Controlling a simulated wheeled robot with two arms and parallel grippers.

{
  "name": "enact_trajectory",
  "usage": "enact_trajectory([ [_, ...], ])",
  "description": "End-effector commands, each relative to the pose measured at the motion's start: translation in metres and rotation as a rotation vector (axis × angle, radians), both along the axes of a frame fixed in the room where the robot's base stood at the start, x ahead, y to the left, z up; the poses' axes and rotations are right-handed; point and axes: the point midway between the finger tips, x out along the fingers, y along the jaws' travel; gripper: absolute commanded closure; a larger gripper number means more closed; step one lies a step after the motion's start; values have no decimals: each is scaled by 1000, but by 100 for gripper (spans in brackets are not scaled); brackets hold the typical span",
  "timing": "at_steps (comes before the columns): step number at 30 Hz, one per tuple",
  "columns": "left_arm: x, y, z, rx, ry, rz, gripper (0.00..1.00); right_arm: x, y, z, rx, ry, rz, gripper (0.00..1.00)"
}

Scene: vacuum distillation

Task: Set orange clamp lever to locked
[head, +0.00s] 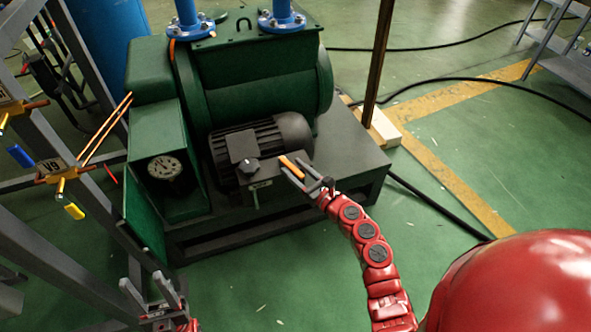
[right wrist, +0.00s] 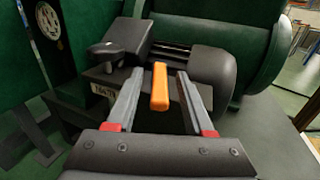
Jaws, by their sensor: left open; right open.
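The orange clamp lever (head: 291,167) is by the front of the black motor on the green pump. In the right wrist view the lever (right wrist: 160,88) stands between the two fingers of my right gripper (right wrist: 155,90), with a gap on each side. My right gripper (head: 303,174) is open around the lever and not closed on it. My left gripper (head: 153,291) is open and empty, low in the head view, in front of the pump base. The lever's mount is partly hidden by the gripper.
The black motor (head: 262,142) with a dark knob and a small label plate is close to my right gripper. A valve marked V9 (head: 58,170) is on the left frame. The green floor at right is mostly clear, with black hoses.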

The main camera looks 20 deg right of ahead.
Motion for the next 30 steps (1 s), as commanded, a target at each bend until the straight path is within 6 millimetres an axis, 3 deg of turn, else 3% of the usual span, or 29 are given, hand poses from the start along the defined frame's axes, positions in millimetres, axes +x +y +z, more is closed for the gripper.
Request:
enact_trajectory([
  [3, 0, 0, 0, 0, 0, 0, 50, 0, 0, 0, 0, 0, 0, 49],
  [12, 0, 0, 0, 0, 0, 0, 50, 0, 0, 0, 0, 0, 1, 100],
  [30, 0, 0, 0, 0, 0, 0, 50, -1, 0, 0, 0, 0, 1, 100],
])
